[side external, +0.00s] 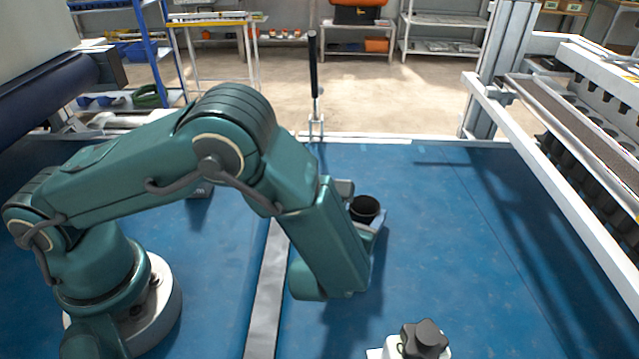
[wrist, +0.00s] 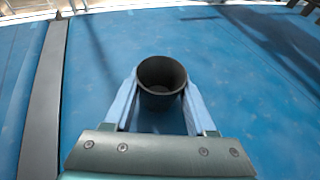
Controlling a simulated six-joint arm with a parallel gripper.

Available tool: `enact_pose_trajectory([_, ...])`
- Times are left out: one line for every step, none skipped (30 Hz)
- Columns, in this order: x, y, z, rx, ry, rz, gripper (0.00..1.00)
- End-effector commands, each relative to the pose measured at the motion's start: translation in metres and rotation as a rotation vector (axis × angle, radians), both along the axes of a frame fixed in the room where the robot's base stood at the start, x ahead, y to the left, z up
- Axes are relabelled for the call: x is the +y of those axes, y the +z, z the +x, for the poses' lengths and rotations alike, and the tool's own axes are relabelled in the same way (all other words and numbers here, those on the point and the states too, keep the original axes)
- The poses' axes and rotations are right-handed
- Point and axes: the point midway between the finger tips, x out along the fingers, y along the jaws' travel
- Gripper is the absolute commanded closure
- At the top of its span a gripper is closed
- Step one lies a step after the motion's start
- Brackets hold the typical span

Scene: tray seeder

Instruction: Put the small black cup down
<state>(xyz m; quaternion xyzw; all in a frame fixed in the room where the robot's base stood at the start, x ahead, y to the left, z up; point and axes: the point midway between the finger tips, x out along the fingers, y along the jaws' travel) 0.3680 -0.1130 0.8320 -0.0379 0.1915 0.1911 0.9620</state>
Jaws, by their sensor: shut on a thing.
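The small black cup (side external: 364,208) is upright and open at the top, at the end of my arm in the side view. In the wrist view the cup (wrist: 161,82) sits between the two light blue fingers of my gripper (wrist: 160,95), which is shut on it. The cup looks empty inside. My gripper (side external: 374,222) is partly hidden behind my own wrist in the side view. I cannot tell whether the base of the cup touches the blue table (side external: 450,240).
A metal strip (side external: 268,290) runs along the table. A black knob on a white base (side external: 424,338) stands at the front. A black-handled lever (side external: 314,75) stands at the back edge. The seeder frame (side external: 560,170) is at right. The blue surface around the cup is clear.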

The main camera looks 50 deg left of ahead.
Motion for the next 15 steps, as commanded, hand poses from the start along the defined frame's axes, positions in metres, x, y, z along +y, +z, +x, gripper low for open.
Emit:
enact_pose_trajectory([-0.0001, 0.0003, 0.0001, 0.000, 0.000, 0.000, 0.95])
enact_pose_trajectory([-0.0001, 0.0003, 0.0001, 0.000, 0.000, -0.001, 0.95])
enact_pose_trajectory([-0.0001, 0.0004, 0.0001, 0.000, 0.000, 0.000, 0.95])
enact_pose_trajectory([0.0000, 0.0002, 0.0001, 0.000, 0.000, 0.000, 0.95])
enact_pose_trajectory([0.0000, -0.0004, 0.0001, 0.000, 0.000, 0.000, 0.95])
enact_pose_trajectory([0.0000, -0.0014, 0.0001, 0.000, 0.000, 0.000, 0.95])
enact_pose_trajectory([0.0000, -0.0023, 0.0000, 0.000, 0.000, 0.000, 0.95])
enact_pose_trajectory([0.0000, -0.0032, 0.0001, 0.000, 0.000, 0.000, 0.95])
enact_pose_trajectory([0.0000, -0.0029, 0.0001, 0.000, 0.000, -0.001, 0.33])
enact_pose_trajectory([0.0000, -0.0028, 0.0002, 0.000, 0.000, -0.001, 0.21])
enact_pose_trajectory([-0.0001, -0.0026, 0.0001, 0.000, 0.000, -0.001, 0.14])
enact_pose_trajectory([-0.0001, -0.0026, 0.0001, 0.000, 0.000, -0.001, 0.14])
enact_pose_trajectory([-0.0001, -0.0026, 0.0001, 0.000, 0.000, -0.001, 0.14])
enact_pose_trajectory([0.0000, -0.0026, 0.0001, 0.000, 0.000, -0.001, 0.14])
enact_pose_trajectory([0.0000, -0.0026, 0.0001, 0.000, 0.000, -0.001, 0.14])
